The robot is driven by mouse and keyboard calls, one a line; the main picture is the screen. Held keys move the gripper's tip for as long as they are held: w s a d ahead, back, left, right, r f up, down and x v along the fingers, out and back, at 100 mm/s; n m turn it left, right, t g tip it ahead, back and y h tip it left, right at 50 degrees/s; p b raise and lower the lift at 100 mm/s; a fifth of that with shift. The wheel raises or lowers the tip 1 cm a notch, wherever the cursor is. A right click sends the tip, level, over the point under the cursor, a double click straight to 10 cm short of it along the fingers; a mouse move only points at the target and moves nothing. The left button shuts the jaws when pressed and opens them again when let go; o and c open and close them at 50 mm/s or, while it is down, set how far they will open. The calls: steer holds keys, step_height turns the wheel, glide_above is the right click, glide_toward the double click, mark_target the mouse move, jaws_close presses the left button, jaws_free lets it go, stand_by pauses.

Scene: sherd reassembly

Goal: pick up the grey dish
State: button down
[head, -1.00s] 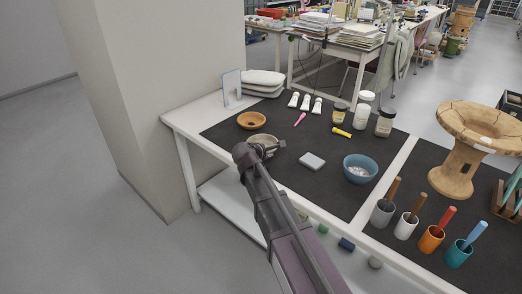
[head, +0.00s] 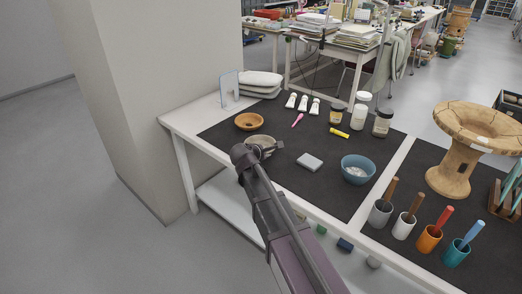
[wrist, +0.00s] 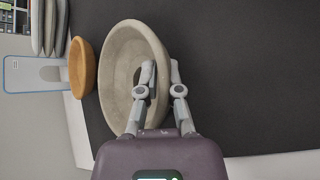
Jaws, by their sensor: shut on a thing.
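The grey dish (head: 258,139) is a shallow round bowl near the left part of the dark mat, just in front of the orange-brown dish. In the wrist view the grey dish (wrist: 117,72) shows large, with its hollow facing the gripper side. My gripper (wrist: 161,68) is shut on its near rim, one finger inside the hollow and the other outside. In the head view my gripper (head: 269,150) is at the dish's right front edge, and my arm hides part of the dish. Whether the dish is clear of the mat cannot be told.
The orange-brown dish (head: 249,121) stands close behind. A light grey block (head: 310,162) and a blue bowl (head: 357,170) lie to the right. White tubes (head: 303,103), a pink tool (head: 297,120) and jars (head: 383,122) stand farther back.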

steer(key=shift+r, duration=0.1)
step_height(320, 180, up, 3)
steer(key=p, duration=0.3)
steer(key=shift+r, duration=0.1)
steer(key=s+d, duration=0.1)
steer(key=s, duration=0.4)
steer(key=s+d+r+p, duration=0.1)
steer(key=s, duration=0.4)
steer(key=s+d+p, duration=0.1)
steer(key=s+d, duration=0.1)
steer(key=s, duration=0.3)
steer(key=shift+s+r, duration=0.3)
